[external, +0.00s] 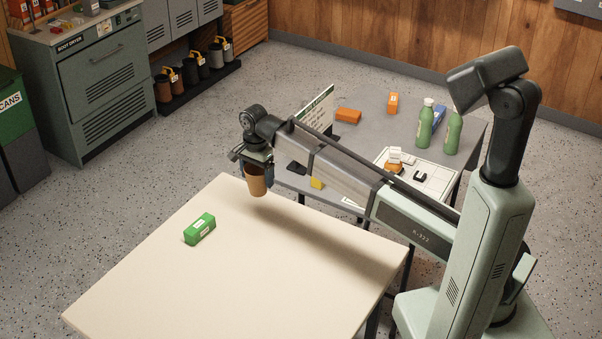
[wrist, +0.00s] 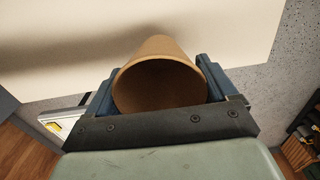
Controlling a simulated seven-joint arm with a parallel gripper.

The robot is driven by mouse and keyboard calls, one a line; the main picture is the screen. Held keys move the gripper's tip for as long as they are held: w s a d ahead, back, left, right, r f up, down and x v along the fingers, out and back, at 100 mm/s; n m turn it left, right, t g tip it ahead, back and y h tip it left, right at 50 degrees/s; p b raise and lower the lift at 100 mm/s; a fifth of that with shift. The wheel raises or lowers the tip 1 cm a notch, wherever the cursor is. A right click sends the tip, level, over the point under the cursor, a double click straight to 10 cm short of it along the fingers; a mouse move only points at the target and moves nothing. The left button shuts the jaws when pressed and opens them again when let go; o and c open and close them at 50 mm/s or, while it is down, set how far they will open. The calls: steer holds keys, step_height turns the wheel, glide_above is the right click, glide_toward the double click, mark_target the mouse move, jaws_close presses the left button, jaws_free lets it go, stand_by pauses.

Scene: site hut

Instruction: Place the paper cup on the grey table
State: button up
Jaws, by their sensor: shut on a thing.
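The brown paper cup (external: 256,183) is held in my gripper (external: 257,167), above the far edge of the cream table (external: 290,280). My gripper is shut on the cup. In the wrist view the cup (wrist: 160,82) sits between the two blue fingers of my gripper (wrist: 160,90), its open mouth facing the camera. The grey table (external: 372,108) stands behind my arm in the external view. My arm hides part of that table's near side.
A green box (external: 200,229) lies on the cream table. The grey table's back left has some bare room.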

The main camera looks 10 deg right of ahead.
steer(key=shift+r, duration=0.6)
steer(key=shift+w+d, duration=0.1)
steer(key=shift+d, duration=0.05)
steer(key=w+d+m, duration=0.3)
steer(key=w+d, duration=0.6)
steer(key=d, duration=1.1)
steer(key=w+d+m, duration=0.3)
steer(key=w+d, duration=0.7)
steer(key=d, duration=1)
steer(key=w+d+m, duration=0.3)
steer(key=w+d, duration=0.6)
steer(key=d, duration=1.2)
steer(key=w, duration=0.5)
steer(key=shift+d+f, duration=0.1)
steer(key=shift+f, duration=4.8)
steer(key=shift+f, duration=0.1)
steer(key=o, duration=0.8)
